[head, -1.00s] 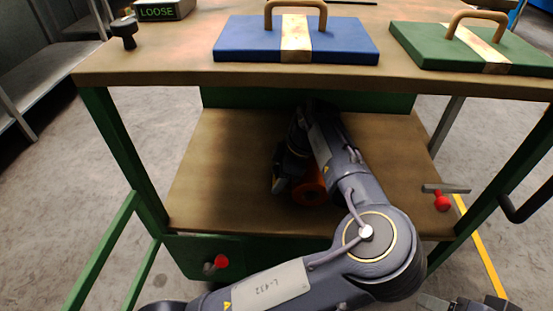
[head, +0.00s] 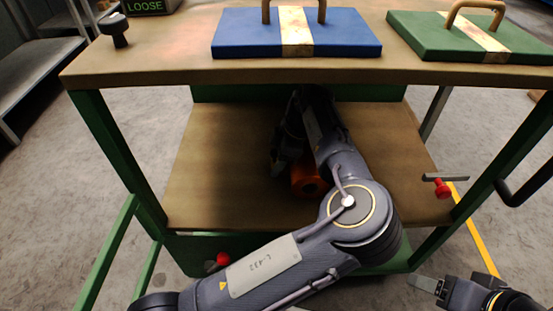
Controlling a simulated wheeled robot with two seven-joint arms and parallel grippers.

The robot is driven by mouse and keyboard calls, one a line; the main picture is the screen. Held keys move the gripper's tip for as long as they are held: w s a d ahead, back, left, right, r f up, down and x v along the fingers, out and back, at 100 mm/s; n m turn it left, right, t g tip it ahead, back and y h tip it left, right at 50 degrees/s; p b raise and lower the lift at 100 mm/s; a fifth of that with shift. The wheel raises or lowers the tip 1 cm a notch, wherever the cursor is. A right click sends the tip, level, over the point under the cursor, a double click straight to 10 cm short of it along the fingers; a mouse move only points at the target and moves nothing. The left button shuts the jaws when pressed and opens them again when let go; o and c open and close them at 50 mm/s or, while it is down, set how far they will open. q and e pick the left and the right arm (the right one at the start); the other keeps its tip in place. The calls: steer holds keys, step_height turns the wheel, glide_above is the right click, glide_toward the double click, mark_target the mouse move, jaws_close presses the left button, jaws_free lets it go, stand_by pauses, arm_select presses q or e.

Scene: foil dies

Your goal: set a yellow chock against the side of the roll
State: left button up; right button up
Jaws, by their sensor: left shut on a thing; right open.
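An orange roll (head: 309,180) lies on the wooden lower shelf, partly hidden by my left arm. My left gripper (head: 279,163) reaches in under the tabletop, close to the left side of the roll. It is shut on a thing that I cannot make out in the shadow. No yellow chock shows clearly in the head view. Whether the gripper or its load touches the roll, I cannot tell. My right gripper (head: 425,284) is open and empty at the lower right, outside the cart.
The tabletop (head: 150,62) overhangs the lower shelf (head: 215,170). A blue die (head: 245,35) and a green die (head: 425,35) with handles sit on top. Red knobs (head: 222,260) (head: 442,190) stand at the shelf's front and right. The shelf's left part is clear.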

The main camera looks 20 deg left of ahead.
mark_target(288, 166)
arm_select(q)
steer(key=o, duration=1)
steer(key=shift+d+r+p, duration=0.1)
steer(key=shift+r+p, duration=0.25)
steer(key=shift+r, duration=0.1)
steer(key=p+v, duration=0.3)
steer(key=v, duration=0.3)
steer(key=shift+w+d+r, duration=0.1)
steer(key=shift+d+r, duration=0.05)
steer(key=shift+r, duration=0.25)
